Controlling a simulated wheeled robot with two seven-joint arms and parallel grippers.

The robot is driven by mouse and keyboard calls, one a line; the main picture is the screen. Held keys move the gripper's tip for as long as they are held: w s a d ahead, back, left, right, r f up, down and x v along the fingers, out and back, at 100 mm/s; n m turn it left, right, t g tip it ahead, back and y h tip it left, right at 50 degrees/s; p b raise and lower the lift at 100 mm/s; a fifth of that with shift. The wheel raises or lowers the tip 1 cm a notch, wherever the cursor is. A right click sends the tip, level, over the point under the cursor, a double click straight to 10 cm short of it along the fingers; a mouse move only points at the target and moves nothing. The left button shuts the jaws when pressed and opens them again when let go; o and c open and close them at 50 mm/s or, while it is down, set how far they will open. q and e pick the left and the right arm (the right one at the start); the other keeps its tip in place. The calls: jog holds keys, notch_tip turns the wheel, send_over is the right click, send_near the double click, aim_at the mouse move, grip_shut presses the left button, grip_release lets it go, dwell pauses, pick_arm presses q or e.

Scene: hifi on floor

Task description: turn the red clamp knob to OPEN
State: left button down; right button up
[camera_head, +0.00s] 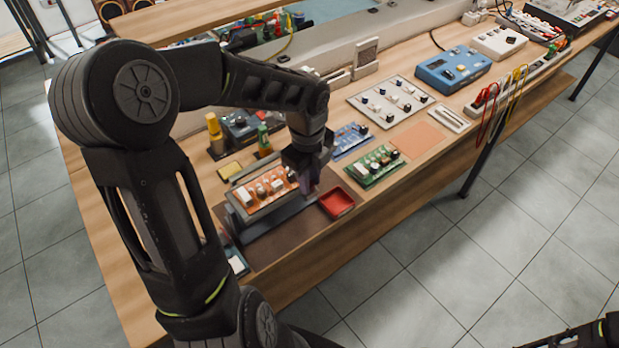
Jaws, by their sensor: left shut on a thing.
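My left gripper (306,180) points down at the right end of a dark grey board holder (275,218). An orange circuit board (262,190) with several parts on it sits in the holder. The gripper is shut at that end, where the clamp knob would be. The knob's red surface and any OPEN mark are hidden by the fingers or too small to make out, so its angle cannot be told. My right gripper is not in view; only part of my right arm shows at the bottom right corner.
A small red tray (337,202) lies just right of the holder. A green board (373,166) and a blue board (350,140) lie further right. A bottle with a yellow top (214,128) stands behind. The dark mat (270,252) in front is mostly clear.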

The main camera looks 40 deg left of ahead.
pick_arm(q)
jog(key=shift+n, duration=0.4)
jog(key=n+b, duration=0.2)
jog(key=n, duration=0.1)
jog(key=shift+f, duration=0.1)
jog(key=n+b, duration=0.1)
jog(key=n, duration=0.4)
jog(key=shift+b, duration=0.4)
jog(key=n+b, duration=0.1)
jog(key=n, duration=0.4)
jog(key=shift+b, duration=0.4)
jog(key=shift+n+b, duration=0.5)
jog(key=shift+n, duration=1.6)
jog(key=c, duration=1.2)
grip_release()
jog(key=shift+c, duration=0.2)
jog(key=shift+r, duration=0.25)
